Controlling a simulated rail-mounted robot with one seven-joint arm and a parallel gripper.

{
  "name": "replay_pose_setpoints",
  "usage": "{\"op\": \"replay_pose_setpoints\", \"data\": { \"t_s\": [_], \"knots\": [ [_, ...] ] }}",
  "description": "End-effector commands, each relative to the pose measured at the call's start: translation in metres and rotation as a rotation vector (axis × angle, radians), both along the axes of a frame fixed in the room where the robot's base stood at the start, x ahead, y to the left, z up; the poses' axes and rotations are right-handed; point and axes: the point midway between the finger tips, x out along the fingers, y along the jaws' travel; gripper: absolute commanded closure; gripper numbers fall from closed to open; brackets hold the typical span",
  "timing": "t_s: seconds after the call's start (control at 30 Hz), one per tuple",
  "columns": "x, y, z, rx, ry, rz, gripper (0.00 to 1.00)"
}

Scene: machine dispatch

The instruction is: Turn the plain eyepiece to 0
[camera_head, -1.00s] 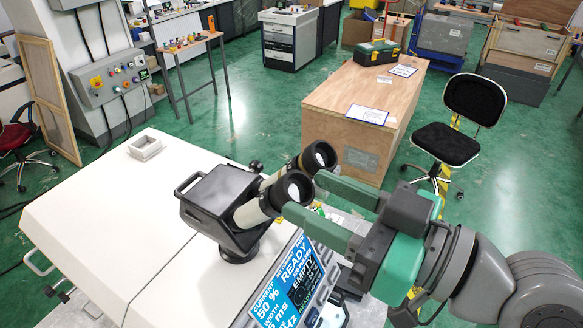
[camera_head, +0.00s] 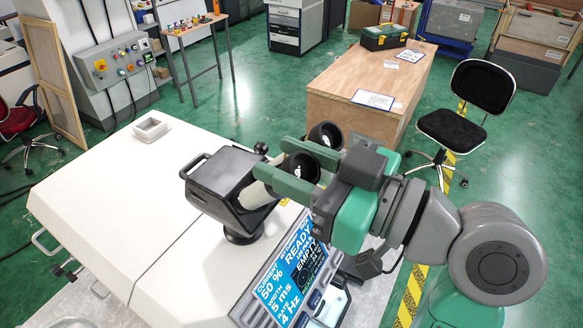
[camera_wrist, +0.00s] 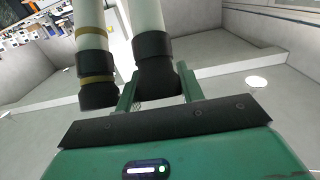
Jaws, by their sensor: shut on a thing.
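The plain eyepiece (camera_head: 303,167) is the nearer of two black-cupped tubes on the dark microscope head (camera_head: 228,185). It also shows in the wrist view (camera_wrist: 156,58), with no coloured band. My gripper (camera_head: 292,166) is shut on this eyepiece, one green finger on each side, which also shows in the wrist view (camera_wrist: 158,82). The other eyepiece (camera_head: 325,135) stands beside it, outside the fingers; in the wrist view (camera_wrist: 95,62) it carries brass-coloured bands. No scale or 0 mark on the plain eyepiece is legible.
The microscope stands on a white machine housing (camera_head: 110,205). A blue display (camera_head: 290,275) below my gripper reads 50 %, READY, 5 ms and 4 Hz. A small grey tray (camera_head: 150,129) lies on the housing. A wooden crate (camera_head: 350,105) and a black chair (camera_head: 455,125) stand behind my arm.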

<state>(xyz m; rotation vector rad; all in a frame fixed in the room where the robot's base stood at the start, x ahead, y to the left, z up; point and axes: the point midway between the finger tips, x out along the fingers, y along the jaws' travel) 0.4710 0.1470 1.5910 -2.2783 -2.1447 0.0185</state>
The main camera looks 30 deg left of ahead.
Motion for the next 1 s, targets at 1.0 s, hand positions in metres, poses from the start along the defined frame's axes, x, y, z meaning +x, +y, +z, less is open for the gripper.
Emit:
{"op": "replay_pose_setpoints", "data": {
  "t_s": [1.0],
  "knots": [
    [-0.003,-0.006,0.000,-0.006,-0.224,0.266,0.53]
  ]
}}
